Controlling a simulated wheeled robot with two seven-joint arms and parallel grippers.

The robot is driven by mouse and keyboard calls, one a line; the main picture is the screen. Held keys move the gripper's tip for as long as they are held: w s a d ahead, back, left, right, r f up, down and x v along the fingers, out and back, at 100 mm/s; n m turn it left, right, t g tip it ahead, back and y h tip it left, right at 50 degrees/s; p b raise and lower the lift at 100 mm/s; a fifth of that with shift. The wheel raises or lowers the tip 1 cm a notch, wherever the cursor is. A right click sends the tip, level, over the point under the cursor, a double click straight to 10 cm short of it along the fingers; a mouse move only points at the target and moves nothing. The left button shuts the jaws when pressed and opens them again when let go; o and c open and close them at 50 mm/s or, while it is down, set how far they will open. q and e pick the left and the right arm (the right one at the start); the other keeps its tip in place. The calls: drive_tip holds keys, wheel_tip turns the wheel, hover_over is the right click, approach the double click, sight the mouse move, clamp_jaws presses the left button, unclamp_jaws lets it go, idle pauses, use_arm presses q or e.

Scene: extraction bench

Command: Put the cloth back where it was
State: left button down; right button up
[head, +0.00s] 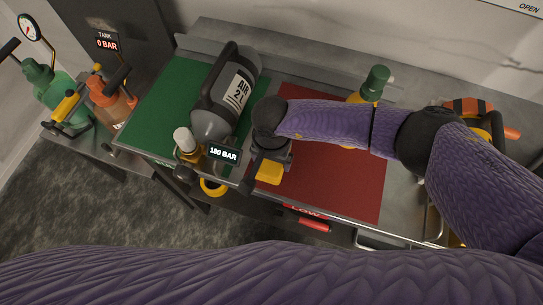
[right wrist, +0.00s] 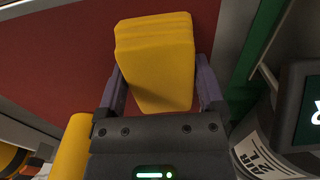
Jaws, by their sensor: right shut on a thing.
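A yellow folded cloth (right wrist: 154,62) is between the two fingers of my right gripper (right wrist: 160,80) in the right wrist view, and the gripper is shut on it. In the head view the cloth (head: 268,172) shows below my right gripper (head: 262,162), over the front left part of the red mat (head: 345,185). I cannot tell whether the cloth touches the mat. My left gripper is not in view.
A grey air cylinder (head: 225,95) lies on the green mat (head: 160,105), left of my right gripper, with a 180 BAR display (head: 224,154) close by. A yellow bottle with a green top (head: 375,82) stands behind my right arm. The front right of the red mat is clear.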

drive_tip(key=o, duration=0.8)
drive_tip(key=shift+f, duration=0.1)
drive_tip(key=shift+r, duration=0.25)
wheel_tip(320, 180, up, 12)
drive_tip(key=p, duration=0.3)
